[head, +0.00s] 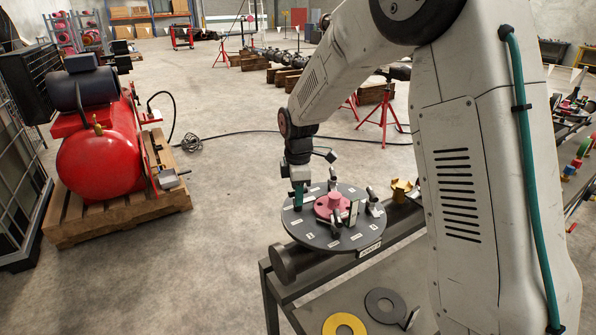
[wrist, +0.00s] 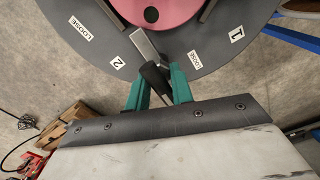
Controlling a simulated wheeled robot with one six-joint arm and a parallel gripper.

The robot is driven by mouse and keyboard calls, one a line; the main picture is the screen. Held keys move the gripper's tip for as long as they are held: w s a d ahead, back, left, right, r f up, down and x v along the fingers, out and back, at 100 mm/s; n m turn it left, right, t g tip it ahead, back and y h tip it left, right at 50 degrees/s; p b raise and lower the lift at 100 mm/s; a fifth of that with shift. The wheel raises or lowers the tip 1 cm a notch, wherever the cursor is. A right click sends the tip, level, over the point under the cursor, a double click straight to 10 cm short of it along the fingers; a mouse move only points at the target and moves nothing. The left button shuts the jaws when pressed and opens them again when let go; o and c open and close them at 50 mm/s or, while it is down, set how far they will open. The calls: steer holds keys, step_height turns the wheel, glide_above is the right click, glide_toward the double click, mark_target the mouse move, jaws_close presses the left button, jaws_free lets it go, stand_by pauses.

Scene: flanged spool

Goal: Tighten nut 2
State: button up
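The dark round plate (head: 318,236) stands on the bench with a pink flanged spool (head: 329,204) at its centre. Several small clamps with handles stand around the spool. In the wrist view, the plate rim (wrist: 97,50) shows a "2" label (wrist: 118,62) and a "LOOSE" label (wrist: 193,58). Between these labels lies a metal bar (wrist: 144,44) with a black handle (wrist: 155,78). My gripper (wrist: 158,82) has its teal fingers apart on either side of this handle; firm contact is not visible. In the head view my gripper (head: 298,196) is at the plate's left side. The nut itself is not clearly visible.
A yellow ring (head: 344,324) and a dark ring (head: 384,306) lie on the lower shelf. A brass-coloured part (head: 401,190) sits right of the plate. A red compressor (head: 100,150) on a pallet stands to the left, with open floor between.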

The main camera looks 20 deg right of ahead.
steer(key=m, duration=0.4)
steer(key=shift+m, duration=0.3)
steer(key=shift+n, duration=1.2)
step_height(320, 180, up, 7)
steer(key=shift+r, duration=0.1)
